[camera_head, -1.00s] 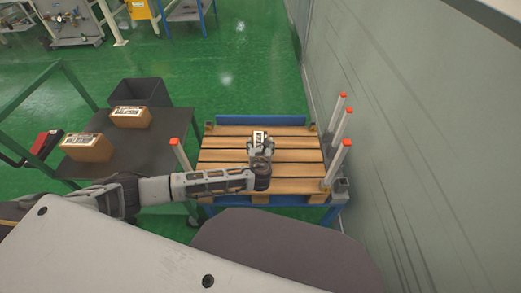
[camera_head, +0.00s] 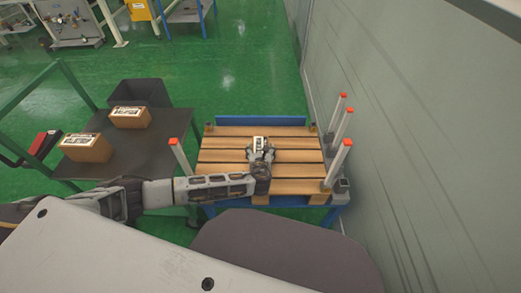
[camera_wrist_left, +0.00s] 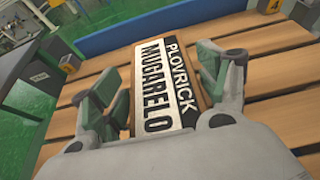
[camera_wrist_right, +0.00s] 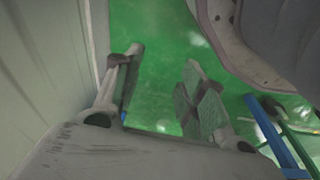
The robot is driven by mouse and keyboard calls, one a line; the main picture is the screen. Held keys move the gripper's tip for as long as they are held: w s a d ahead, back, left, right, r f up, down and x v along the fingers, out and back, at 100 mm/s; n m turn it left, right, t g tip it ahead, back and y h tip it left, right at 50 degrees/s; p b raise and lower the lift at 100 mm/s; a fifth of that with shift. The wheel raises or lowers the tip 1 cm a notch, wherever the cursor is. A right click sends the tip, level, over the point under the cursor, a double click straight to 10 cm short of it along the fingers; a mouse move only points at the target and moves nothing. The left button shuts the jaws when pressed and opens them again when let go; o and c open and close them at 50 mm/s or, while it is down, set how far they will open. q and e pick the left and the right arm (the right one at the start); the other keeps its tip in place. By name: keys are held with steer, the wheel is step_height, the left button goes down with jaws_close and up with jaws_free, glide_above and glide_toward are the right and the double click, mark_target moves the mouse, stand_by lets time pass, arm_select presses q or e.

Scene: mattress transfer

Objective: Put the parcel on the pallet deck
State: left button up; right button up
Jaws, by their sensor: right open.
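The parcel (camera_wrist_left: 160,85), a brown box with a white and black label on top, is between the fingers of my left gripper (camera_wrist_left: 160,88). In the head view the parcel (camera_head: 260,141) is over the middle of the wooden pallet deck (camera_head: 223,143). I cannot tell whether its underside touches the slats. My right gripper (camera_wrist_right: 160,70) is open and empty above the green floor in the right wrist view. It is outside the head view.
Corner posts with orange tops (camera_head: 340,160) stand around the pallet, and a blue board (camera_head: 262,120) runs along its back. At left, a dark table (camera_head: 155,150) carries two other boxes (camera_head: 86,147) and (camera_head: 130,117). A grey wall (camera_head: 430,130) closes the right side.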

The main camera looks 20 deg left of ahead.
arm_select(q)
steer(key=shift+o, duration=0.4)
steer(key=shift+r, duration=0.1)
steer(key=shift+s+d+r, duration=0.1)
steer(key=shift+s, duration=0.25)
steer(key=shift+s+d+r, duration=0.1)
steer(key=shift+s+r, duration=0.1)
steer(key=shift+s, duration=0.1)
steer(key=p+v, duration=0.2)
steer(key=v, duration=0.8)
steer(key=shift+s+p, duration=0.3)
arm_select(e)
step_height(320, 180, down, 7)
steer(key=s+d, duration=0.2)
steer(key=d, duration=0.1)
steer(key=shift+s, duration=0.3)
arm_select(q)
steer(key=shift+d, duration=0.15)
arm_select(e)
steer(key=shift+r, duration=0.1)
